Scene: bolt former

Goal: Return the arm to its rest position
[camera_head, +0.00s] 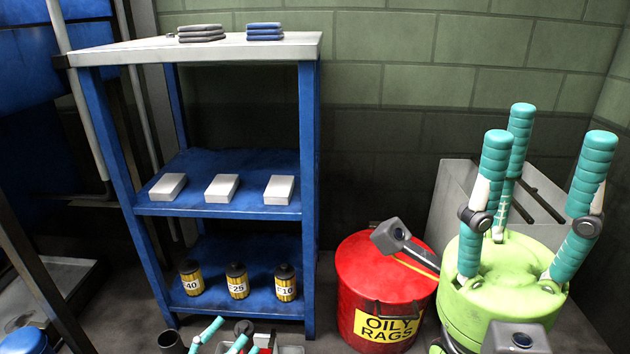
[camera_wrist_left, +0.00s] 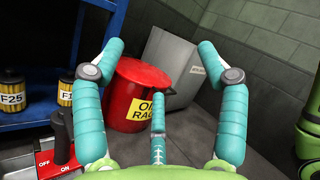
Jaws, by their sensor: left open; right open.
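My left gripper (camera_head: 222,335) shows only as teal fingers at the bottom edge of the head view, left of centre. In the left wrist view its three teal fingers (camera_wrist_left: 160,62) are spread apart with nothing between them. My right gripper (camera_head: 546,138) stands large at the right of the head view. Its green palm is below, and its three teal fingers point up, apart and empty. Most of both arms is out of view.
A blue shelf (camera_head: 310,200) holds white boxes (camera_head: 221,188), yellow filters (camera_head: 238,281) and folded cloths (camera_head: 201,33). A red oily rags bin (camera_head: 355,270) stands right of it. A switch box (camera_wrist_left: 45,160) with red parts is close to the left gripper. A grey cabinet (camera_wrist_left: 170,65) stands behind.

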